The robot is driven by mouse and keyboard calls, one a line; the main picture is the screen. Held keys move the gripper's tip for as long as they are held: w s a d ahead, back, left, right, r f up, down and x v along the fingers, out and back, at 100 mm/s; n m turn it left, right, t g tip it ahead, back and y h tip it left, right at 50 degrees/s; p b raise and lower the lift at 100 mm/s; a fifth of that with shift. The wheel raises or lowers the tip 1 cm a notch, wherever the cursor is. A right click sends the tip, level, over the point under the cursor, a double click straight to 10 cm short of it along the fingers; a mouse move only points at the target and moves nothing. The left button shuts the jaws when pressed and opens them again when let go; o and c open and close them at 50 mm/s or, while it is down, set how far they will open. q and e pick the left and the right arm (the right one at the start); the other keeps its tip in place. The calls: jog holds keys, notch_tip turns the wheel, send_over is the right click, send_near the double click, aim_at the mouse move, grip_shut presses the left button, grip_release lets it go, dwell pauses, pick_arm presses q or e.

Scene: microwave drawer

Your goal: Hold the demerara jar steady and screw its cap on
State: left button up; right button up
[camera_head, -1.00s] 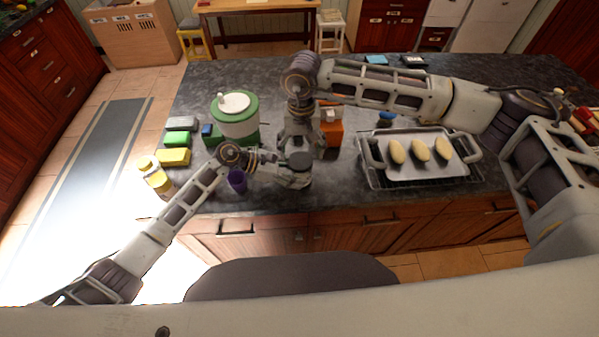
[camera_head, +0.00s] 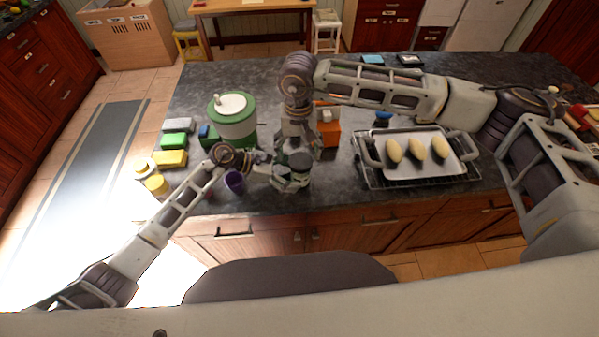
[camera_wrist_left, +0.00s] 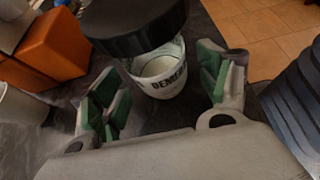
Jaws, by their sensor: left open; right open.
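The demerara jar (camera_wrist_left: 167,82) is a pale jar with dark lettering, seen in the left wrist view. Its wide black cap (camera_wrist_left: 137,27) is over the mouth and looks tilted, with the pale inside of the jar showing below its rim; how far it sits on the jar I cannot tell. My left gripper (camera_wrist_left: 163,92) is open, its green-padded fingers on either side of the jar with gaps visible. In the head view my left gripper (camera_head: 283,174) is low beside the dark cap (camera_head: 300,161). My right gripper (camera_head: 298,138) is open directly above; its fingertips are mostly hidden.
An orange box (camera_head: 329,131) stands just right of the grippers. A green and white canister (camera_head: 235,125) and a purple cup (camera_head: 234,182) are to the left. A tray with oval loaves (camera_head: 420,172) lies right. The counter's front edge is close.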

pick_arm(q)
jog(key=shift+v, duration=5.65)
jog(key=shift+s+f, duration=0.15)
